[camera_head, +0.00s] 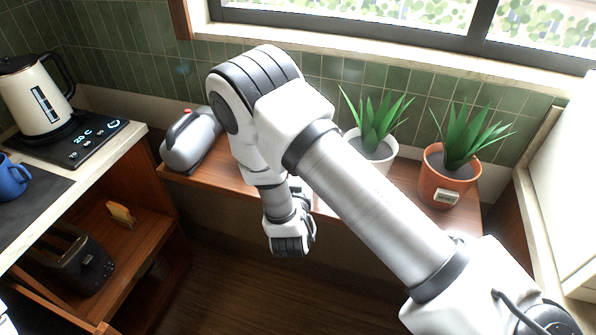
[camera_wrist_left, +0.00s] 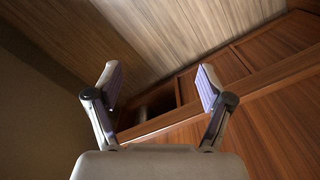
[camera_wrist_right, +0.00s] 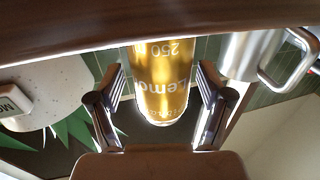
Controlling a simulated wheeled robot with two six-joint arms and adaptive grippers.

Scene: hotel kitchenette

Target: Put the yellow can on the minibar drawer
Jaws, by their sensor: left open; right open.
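The yellow can (camera_wrist_right: 160,80) shows upside down in the right wrist view, with its lettering visible and one end cut off by a wooden shelf edge. My right gripper (camera_wrist_right: 159,90) is open, with one finger on each side of the can and no clear grip on it. In the head view my right arm hides the can, and the fingers are not visible. My left gripper (camera_wrist_left: 157,82) is open and empty in the left wrist view, facing wooden cabinetry. I cannot tell for certain which part is the minibar drawer.
A metal mug (camera_wrist_right: 250,55) stands beside the can. A kettle (camera_head: 38,105), a blue mug (camera_head: 12,178) and a toaster (camera_head: 72,262) are at left.

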